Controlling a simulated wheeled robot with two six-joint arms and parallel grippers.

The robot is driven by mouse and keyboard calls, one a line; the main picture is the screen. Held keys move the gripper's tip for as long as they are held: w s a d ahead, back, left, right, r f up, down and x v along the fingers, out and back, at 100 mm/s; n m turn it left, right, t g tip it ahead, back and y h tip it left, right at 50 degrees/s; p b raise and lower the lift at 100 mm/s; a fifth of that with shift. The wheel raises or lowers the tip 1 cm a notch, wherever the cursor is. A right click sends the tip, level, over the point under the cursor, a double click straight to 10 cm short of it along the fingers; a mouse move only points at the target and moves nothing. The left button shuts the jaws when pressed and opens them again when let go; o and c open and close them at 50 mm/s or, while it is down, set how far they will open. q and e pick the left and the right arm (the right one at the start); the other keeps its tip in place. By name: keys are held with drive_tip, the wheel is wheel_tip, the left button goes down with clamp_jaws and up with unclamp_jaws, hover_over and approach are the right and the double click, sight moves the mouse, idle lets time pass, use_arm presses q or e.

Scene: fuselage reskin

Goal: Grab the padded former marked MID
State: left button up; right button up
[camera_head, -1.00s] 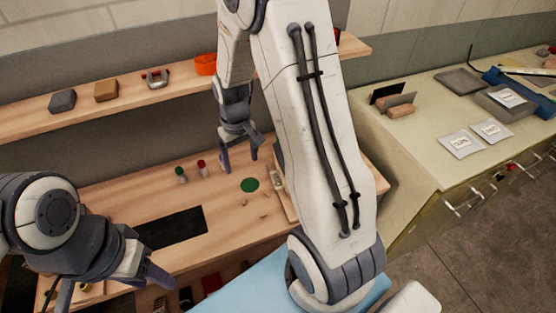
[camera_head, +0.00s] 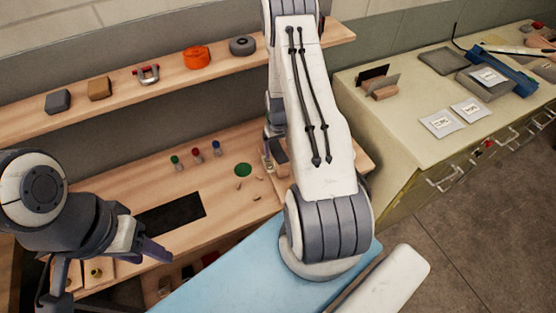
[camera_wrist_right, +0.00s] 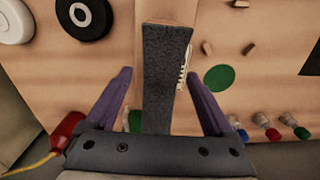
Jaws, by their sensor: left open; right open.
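In the right wrist view, a long block with a dark grey padded face (camera_wrist_right: 166,75) and a tan end lies between the fingers of my right gripper (camera_wrist_right: 158,78). Both purple-grey fingers are spread, with gaps beside the block. I cannot read MID on it. A pale toothed strip (camera_wrist_right: 184,66) sits along its right side. In the head view, my right gripper (camera_head: 268,158) is low over the bench's right end, and my arm hides much of that area. My left gripper (camera_head: 112,256) is open and empty at the bench's front left.
Bottles with green (camera_head: 175,160), red (camera_head: 196,153) and blue caps (camera_head: 216,147) stand near a green disc (camera_head: 243,170). A black mat (camera_head: 170,213) lies on the bench. A shelf (camera_head: 130,88) holds several items. A cream cabinet (camera_head: 410,130) stands at right.

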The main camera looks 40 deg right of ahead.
sight(278, 153)
drive_tip(key=shift+f+p, duration=0.7)
drive_tip(key=shift+f, duration=1.3)
drive_tip(key=shift+r, duration=0.1)
clamp_jaws()
